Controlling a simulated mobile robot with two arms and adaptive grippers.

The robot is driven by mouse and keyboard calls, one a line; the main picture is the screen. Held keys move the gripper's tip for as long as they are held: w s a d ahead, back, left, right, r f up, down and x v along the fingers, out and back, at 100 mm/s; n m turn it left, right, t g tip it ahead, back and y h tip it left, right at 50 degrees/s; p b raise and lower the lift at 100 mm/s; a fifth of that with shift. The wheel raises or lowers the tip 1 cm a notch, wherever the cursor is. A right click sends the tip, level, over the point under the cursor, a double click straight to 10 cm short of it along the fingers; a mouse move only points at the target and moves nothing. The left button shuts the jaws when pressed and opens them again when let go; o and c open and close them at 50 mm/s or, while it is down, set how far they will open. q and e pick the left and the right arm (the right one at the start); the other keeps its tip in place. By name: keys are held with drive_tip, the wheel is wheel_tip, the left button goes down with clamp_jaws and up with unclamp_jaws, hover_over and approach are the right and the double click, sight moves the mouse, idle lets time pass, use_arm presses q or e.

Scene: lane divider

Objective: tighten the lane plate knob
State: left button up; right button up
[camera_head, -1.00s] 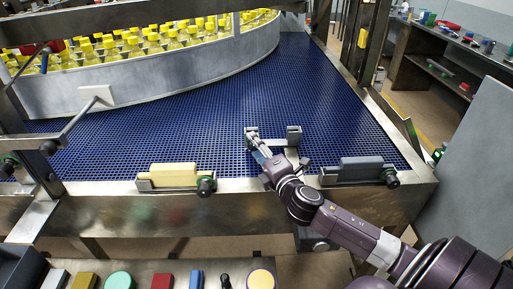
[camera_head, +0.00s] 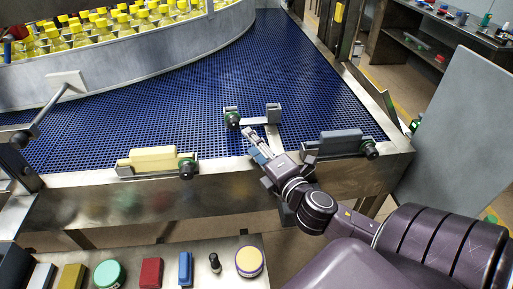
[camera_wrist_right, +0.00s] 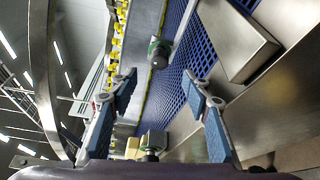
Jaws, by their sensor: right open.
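A black knob with a green collar (camera_head: 232,119) sits on the left post of a grey metal bracket (camera_head: 273,114) on the blue belt. The same knob (camera_wrist_right: 158,54) shows in the right wrist view, beyond and between the fingertips. My right gripper (camera_head: 255,146) is open and empty, just in front of the knob and apart from it; its two fingers (camera_wrist_right: 160,84) are spread in the wrist view. My left gripper is not in view. Which knob the task names cannot be told for sure, as similar knobs sit on the front rail.
A yellow block (camera_head: 153,160) with a knob (camera_head: 187,168) and a dark grey block (camera_head: 340,142) with a knob (camera_head: 371,150) sit on the front rail. Yellow-capped bottles (camera_head: 120,22) stand behind a curved wall (camera_head: 150,62). Small coloured items lie on the near bench.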

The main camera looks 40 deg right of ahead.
drive_tip(key=shift+s+a+r, duration=0.1)
drive_tip(key=shift+s+a, duration=0.05)
drive_tip(key=shift+s, duration=0.7)
idle(0.3)
